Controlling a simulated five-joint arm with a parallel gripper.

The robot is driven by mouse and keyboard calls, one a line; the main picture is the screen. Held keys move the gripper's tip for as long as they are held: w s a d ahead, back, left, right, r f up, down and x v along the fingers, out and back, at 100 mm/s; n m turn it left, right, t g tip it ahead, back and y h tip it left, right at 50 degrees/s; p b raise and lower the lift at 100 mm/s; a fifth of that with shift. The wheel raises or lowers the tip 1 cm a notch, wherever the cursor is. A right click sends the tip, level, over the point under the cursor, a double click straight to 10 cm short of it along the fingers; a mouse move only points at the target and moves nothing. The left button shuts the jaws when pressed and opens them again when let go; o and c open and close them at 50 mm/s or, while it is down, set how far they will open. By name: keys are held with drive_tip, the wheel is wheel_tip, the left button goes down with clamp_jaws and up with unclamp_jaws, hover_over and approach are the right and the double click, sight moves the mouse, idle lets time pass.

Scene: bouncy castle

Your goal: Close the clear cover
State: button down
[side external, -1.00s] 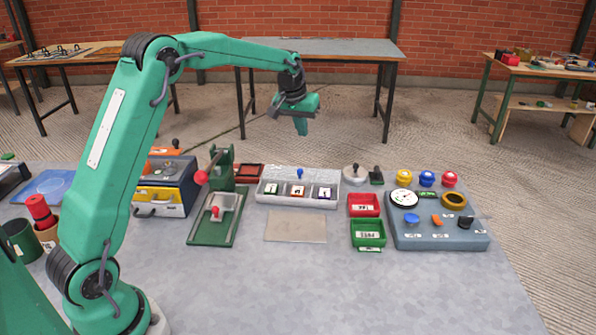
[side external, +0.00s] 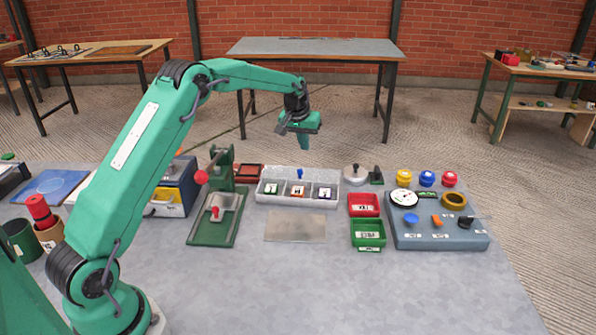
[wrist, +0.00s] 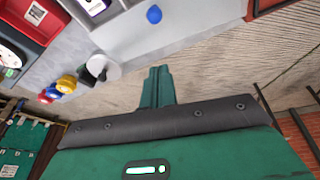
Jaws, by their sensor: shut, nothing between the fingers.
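A pale grey tray (side external: 262,200) with three labelled compartments stands at the middle of the worktable. A pale panel (side external: 325,177), which looks like the clear cover, rises along the tray's back edge, with a blue knob (side external: 300,173) on it. The cover's exact tilt is hard to tell. In the wrist view the blue knob (wrist: 154,14) shows at the top edge, beyond the fingertips. My gripper (side external: 303,146) is above and behind the tray, pointing down, apart from the cover and knob. In the wrist view its fingers (wrist: 158,72) are together with nothing between them.
A green press (side external: 218,205) stands left of the tray. A round lidded pot (side external: 355,175), a red bin (side external: 363,205), a green bin (side external: 368,233) and a control panel (side external: 440,235) stand to the right. A flat plate (side external: 295,226) lies in front. Air around my gripper is clear.

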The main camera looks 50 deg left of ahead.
sight(303, 180)
drive_tip(key=x, duration=0.7)
drive_tip(key=shift+a+f, duration=0.25)
drive_tip(key=shift+f, duration=0.15)
drive_tip(key=shift+s+d+r, duration=0.2)
drive_tip(key=shift+s+d, duration=0.3)
drive_tip(key=shift+s, duration=0.35)
drive_tip(key=shift+s+d+r, duration=0.2)
drive_tip(key=shift+s+d, duration=0.25)
drive_tip(key=shift+s, duration=0.35)
drive_tip(key=shift+s+d, duration=1.3)
drive_tip(key=shift+s, duration=0.25)
drive_tip(key=shift+w+f, duration=0.1)
drive_tip(key=shift+w, duration=0.05)
